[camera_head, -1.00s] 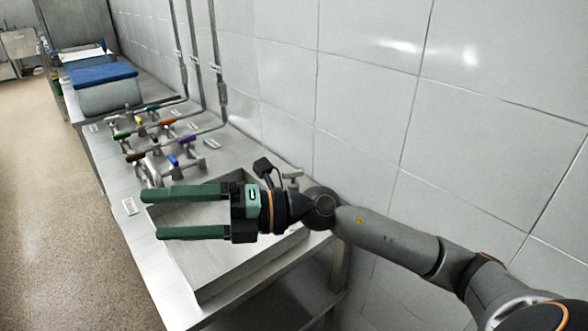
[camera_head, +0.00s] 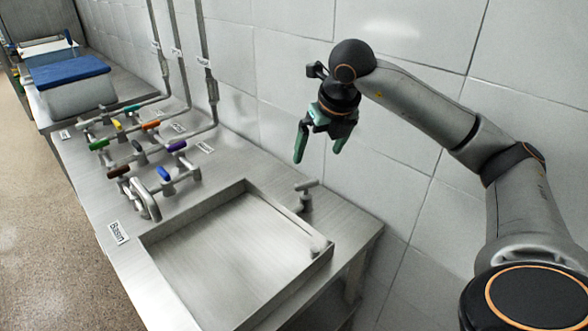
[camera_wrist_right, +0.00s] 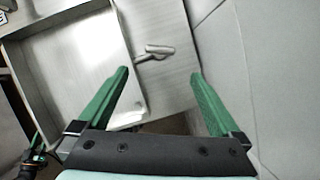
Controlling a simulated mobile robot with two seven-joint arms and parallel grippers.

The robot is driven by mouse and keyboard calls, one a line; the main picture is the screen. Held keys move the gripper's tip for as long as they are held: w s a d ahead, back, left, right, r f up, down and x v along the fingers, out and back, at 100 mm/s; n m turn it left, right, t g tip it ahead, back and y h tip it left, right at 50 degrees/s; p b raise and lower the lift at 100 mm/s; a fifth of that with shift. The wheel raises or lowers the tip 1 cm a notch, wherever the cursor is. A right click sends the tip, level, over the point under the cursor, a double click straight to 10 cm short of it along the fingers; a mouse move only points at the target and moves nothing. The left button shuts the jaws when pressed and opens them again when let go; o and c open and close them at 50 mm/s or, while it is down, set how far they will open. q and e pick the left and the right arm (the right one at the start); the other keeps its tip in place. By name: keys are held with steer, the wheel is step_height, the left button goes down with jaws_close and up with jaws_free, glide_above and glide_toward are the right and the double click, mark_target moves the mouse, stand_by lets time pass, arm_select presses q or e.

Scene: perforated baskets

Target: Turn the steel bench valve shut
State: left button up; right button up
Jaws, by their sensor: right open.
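The steel bench valve (camera_head: 305,195) stands on the bench between the basin and the wall, with a bar handle on a short upright stem. In the right wrist view the valve (camera_wrist_right: 155,52) is ahead of the fingertips, its handle lying roughly crosswise. My right gripper (camera_head: 318,156) hangs above the valve, pointing down, apart from it. Its two green fingers are open and empty, and they also show in the wrist view (camera_wrist_right: 160,73). My left gripper is not seen in the head view.
The shallow steel basin (camera_head: 164,282) takes up the near bench, with a "Basin" label (camera_head: 118,232) beside it. Pipes with several coloured handles, including a blue one (camera_head: 163,174) and a purple one (camera_head: 177,146), stand farther left. The tiled wall (camera_head: 400,160) is close behind the valve.

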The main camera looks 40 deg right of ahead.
mark_target(307, 182)
steer(key=x, duration=1.2)
steer(key=shift+w+d+f+p, duration=0.1)
steer(key=shift+d+f+p, duration=0.1)
steer(key=shift+p, duration=0.1)
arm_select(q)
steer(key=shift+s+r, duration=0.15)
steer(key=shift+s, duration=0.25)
arm_select(e)
steer(key=c, duration=1.2)
